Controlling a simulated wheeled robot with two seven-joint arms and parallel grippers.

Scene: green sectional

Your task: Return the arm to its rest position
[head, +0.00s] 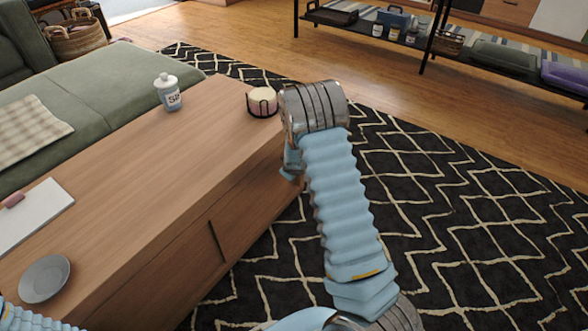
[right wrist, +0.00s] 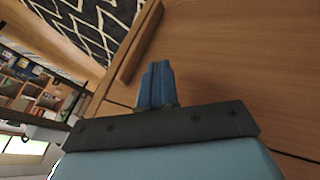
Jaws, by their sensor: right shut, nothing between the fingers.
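My right arm rises from the bottom of the head view and bends at a metal joint beside the right end of the wooden table (head: 150,150). Its gripper is mostly hidden behind the arm there. In the right wrist view the right gripper (right wrist: 157,75) is shut, its two blue fingers together with nothing between them. The table's wooden side (right wrist: 230,70) fills the right of that view, close behind the fingers; I cannot tell whether they touch it. A bit of my left arm shows in the bottom left corner of the head view, but its gripper is out of view.
On the table are a candle in a dark holder (head: 262,102), a white-lidded jar (head: 168,92), a grey plate (head: 45,278) and a white board (head: 32,215). A green sofa (head: 70,115) stands behind. The patterned rug (head: 450,220) to the right is clear.

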